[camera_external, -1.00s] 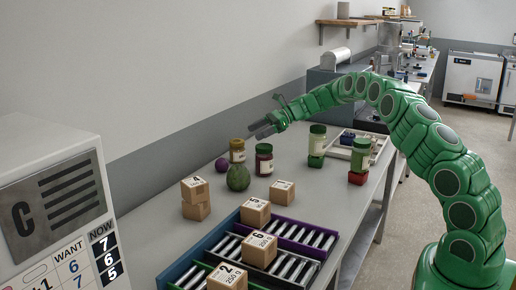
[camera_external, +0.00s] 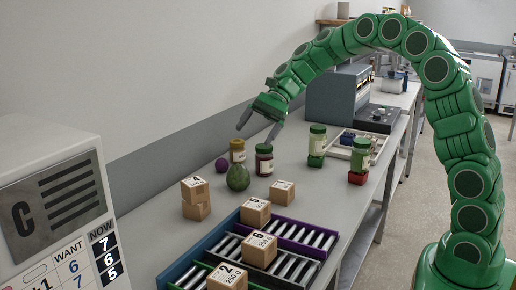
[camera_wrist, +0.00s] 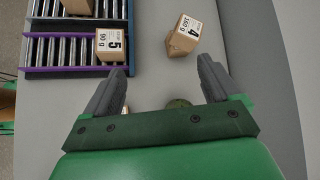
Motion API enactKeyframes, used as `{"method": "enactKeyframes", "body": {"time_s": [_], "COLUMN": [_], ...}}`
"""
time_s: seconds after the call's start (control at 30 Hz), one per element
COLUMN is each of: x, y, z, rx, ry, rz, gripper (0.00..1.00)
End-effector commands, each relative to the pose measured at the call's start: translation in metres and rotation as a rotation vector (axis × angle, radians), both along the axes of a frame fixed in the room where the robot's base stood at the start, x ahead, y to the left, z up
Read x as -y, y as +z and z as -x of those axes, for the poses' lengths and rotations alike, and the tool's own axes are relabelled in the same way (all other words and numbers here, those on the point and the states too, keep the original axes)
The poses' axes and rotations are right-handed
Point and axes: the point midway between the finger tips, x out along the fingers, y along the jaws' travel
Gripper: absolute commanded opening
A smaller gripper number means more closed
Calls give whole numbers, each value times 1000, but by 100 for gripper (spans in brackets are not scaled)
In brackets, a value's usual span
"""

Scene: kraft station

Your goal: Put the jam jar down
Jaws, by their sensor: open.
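A jar with dark red contents and a green lid (camera_external: 264,160), which looks like the jam jar, stands upright on the grey table (camera_external: 325,205) in the external view. My gripper (camera_external: 256,132) is open and empty above it, fingers pointing down and a little left. The fingers are apart from the jar. In the wrist view my gripper (camera_wrist: 160,70) shows spread fingers with nothing between them. No jar can be made out clearly there.
A yellow-lidded jar (camera_external: 237,151), a green avocado-like fruit (camera_external: 238,178) and a purple ball (camera_external: 221,165) stand close by. Numbered boxes (camera_external: 259,249) and roller lanes are in front.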

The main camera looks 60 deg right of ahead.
Motion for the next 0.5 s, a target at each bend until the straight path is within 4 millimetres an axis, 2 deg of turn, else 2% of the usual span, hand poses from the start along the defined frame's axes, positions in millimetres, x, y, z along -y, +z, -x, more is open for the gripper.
{"method": "enactKeyframes", "body": {"time_s": [0.03,0.2,0.5], "x": [-12,-42,-77], "y": [5,13,18], "z": [14,58,142], "rx": [12,52,115], "ry": [41,177,417], "rz": [24,107,254], "gripper": [90,90,90]}}
